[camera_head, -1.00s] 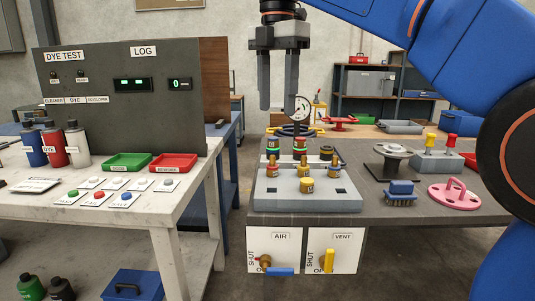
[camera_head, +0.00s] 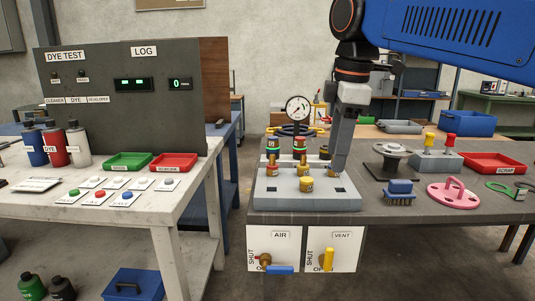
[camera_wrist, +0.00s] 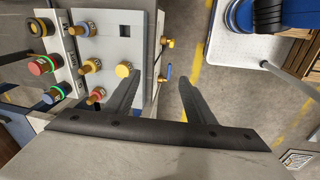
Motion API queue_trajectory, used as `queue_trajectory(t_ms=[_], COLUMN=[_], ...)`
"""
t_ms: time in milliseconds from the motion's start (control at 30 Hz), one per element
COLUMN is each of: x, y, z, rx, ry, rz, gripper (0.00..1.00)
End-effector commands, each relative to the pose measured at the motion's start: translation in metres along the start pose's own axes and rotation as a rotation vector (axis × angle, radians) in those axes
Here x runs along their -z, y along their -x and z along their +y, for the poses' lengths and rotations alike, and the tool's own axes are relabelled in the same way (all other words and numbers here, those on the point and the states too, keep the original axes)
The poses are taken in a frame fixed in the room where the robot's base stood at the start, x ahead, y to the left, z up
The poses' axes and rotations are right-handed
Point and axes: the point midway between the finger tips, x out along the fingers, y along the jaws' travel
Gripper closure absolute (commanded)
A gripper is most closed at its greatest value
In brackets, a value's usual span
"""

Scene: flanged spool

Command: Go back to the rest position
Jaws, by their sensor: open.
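My gripper (camera_head: 341,160) points down over the back right corner of the grey valve block (camera_head: 275,201) on the dark workbench. In the wrist view its two fingers (camera_wrist: 157,80) are spread with nothing between them. From the head view I cannot tell whether the fingertips touch the block. The grey flanged spool (camera_head: 392,150) stands upright on its black base, right of my gripper and apart from it.
Brass fittings with coloured caps and a yellow cap (camera_head: 306,184) stand on the block beside my gripper. A pressure gauge (camera_head: 298,108) rises behind. A brush (camera_head: 400,193), pink handled plate (camera_head: 453,192) and red tray (camera_head: 494,163) lie to the right.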

Motion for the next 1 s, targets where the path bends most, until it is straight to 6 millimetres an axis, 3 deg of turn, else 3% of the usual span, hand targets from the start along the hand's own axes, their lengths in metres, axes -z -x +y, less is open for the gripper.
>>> queue_trajectory(t_ms=[33, 200, 600, 800, 1000], x=[-0.016, -0.059, -0.144, -0.169, -0.177], y=[-0.011, -0.055, -0.179, -0.233, -0.255], z=[-0.01, -0.041, -0.133, -0.171, -0.186], rx=[-0.014, -0.066, -0.183, -0.226, -0.242], ry=[-0.083, -0.383, -1.078, -1.339, -1.444], rz=[0.003, 0.023, 0.108, 0.157, 0.181], gripper=[0.5, 0.5, 0.5, 0.5, 0.5])
